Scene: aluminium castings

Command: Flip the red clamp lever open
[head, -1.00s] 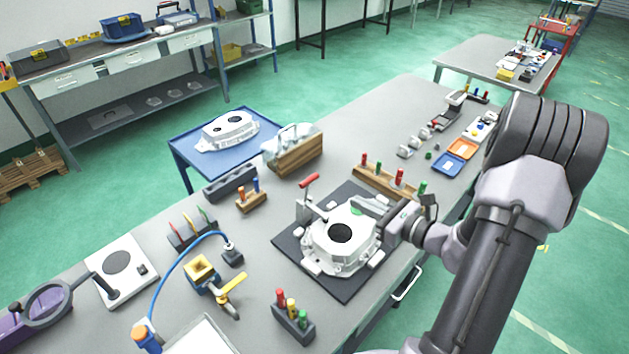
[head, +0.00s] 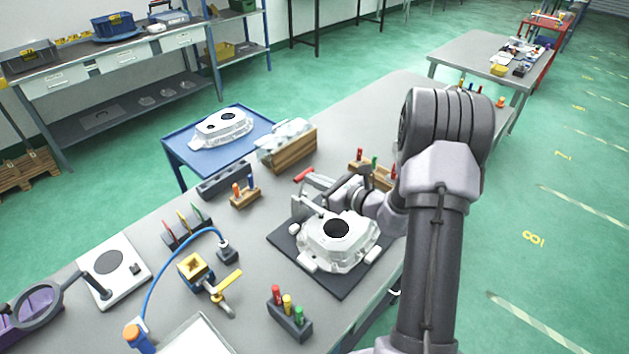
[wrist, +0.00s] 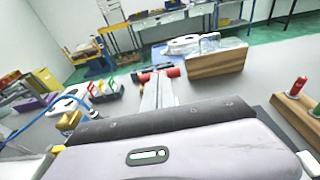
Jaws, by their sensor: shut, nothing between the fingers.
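The red clamp lever (head: 303,175) stands up at the back left of the clamp, beside the pale aluminium casting (head: 350,256) on a dark mat. In the wrist view the red handle (wrist: 145,77) shows just beyond my fingertips. My gripper (head: 318,184) is shut with nothing between its fingers, its tips close to the lever just below and right of the red grip. It also shows in the wrist view (wrist: 158,82). I cannot tell whether the fingers touch the lever. My wrist hides the back right of the casting.
A wooden rack (head: 362,167) with coloured pegs stands behind my wrist. A dark holder (head: 289,320) with coloured pegs stands in front. A yellow-handled valve (head: 228,280) is at the left.

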